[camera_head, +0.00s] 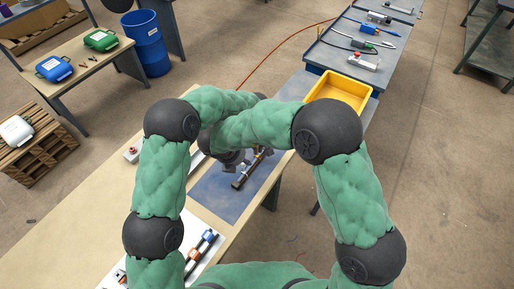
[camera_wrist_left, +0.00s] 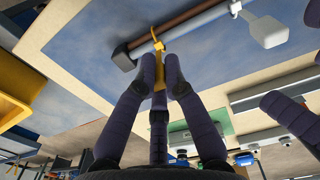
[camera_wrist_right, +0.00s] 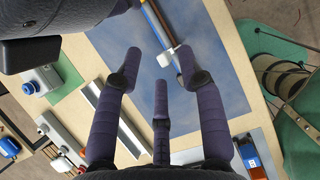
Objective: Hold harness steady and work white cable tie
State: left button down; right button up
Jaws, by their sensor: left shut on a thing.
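The harness, a brown and grey tube bundle, lies across the blue mat in the head view (camera_head: 243,177). In the left wrist view the harness (camera_wrist_left: 185,25) has a black end and a yellow strap (camera_wrist_left: 156,42) looped on it. My left gripper (camera_wrist_left: 160,70) is shut on the yellow strap's tail. A white cable tie with a square head (camera_wrist_left: 266,30) sits on the harness farther along. In the right wrist view the white tie (camera_wrist_right: 165,57) is just beyond the fingertips of my right gripper (camera_wrist_right: 158,68), whose fingers are spread and look empty.
The blue mat (camera_head: 215,190) lies on a light wooden table. A tray with blue and orange connectors (camera_head: 203,243) is at the near left. A yellow bin (camera_head: 340,92) stands at the back right. My arms fold close together above the mat.

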pick_arm(q)
jog(key=c, duration=1.3)
grip_release()
jog(key=shift+s+f, duration=0.45)
jog(key=shift+f, duration=0.1)
jog(key=shift+o, duration=0.2)
jog(key=r, duration=0.9)
jog(key=shift+w, duration=0.35)
